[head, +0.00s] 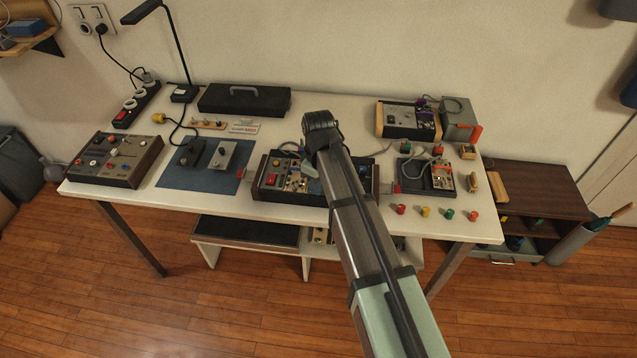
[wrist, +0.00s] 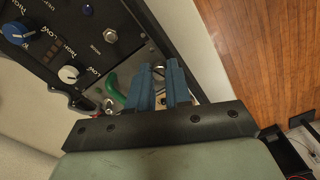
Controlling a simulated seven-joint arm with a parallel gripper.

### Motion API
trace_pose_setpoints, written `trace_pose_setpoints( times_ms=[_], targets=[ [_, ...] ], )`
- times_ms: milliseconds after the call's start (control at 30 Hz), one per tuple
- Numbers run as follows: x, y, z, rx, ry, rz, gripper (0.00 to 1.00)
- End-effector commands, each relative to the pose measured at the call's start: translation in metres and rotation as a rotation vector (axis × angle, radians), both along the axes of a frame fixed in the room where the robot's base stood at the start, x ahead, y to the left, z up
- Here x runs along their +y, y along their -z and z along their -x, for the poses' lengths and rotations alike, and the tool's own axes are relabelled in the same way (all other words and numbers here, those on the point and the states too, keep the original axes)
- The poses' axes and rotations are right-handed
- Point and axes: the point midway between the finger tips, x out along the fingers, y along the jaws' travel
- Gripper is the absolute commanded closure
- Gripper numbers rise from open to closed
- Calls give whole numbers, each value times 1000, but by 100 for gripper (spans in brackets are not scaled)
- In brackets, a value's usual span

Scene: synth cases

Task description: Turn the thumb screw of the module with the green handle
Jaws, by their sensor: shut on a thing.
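In the wrist view the green handle (wrist: 117,90) stands on a bare metal faceplate (wrist: 133,68), the module at the edge of a black panel. My gripper (wrist: 161,72) is just to the right of the handle, over the faceplate. Its two blue-grey fingers are shut on the thumb screw, with a small gap between them. A bit of silver metal shows at the fingertips, but most of the screw is hidden. In the head view my arm crosses the middle device (head: 270,190) and hides much of it; the green handle cannot be made out there.
The black panel carries a blue knob (wrist: 15,32) and a white knob (wrist: 69,74). On the white table (head: 130,194) a control box (head: 120,150) stands left, a black open-topped box (head: 425,180) right. Several coloured caps lie along the front right edge.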

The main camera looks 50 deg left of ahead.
Motion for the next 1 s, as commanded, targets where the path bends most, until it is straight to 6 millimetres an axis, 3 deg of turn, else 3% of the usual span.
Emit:
trace_pose_setpoints(
  times_ms=[1000],
  targets=[
    [0, 0, 0, 0, 964, -1, 100]
  ],
)
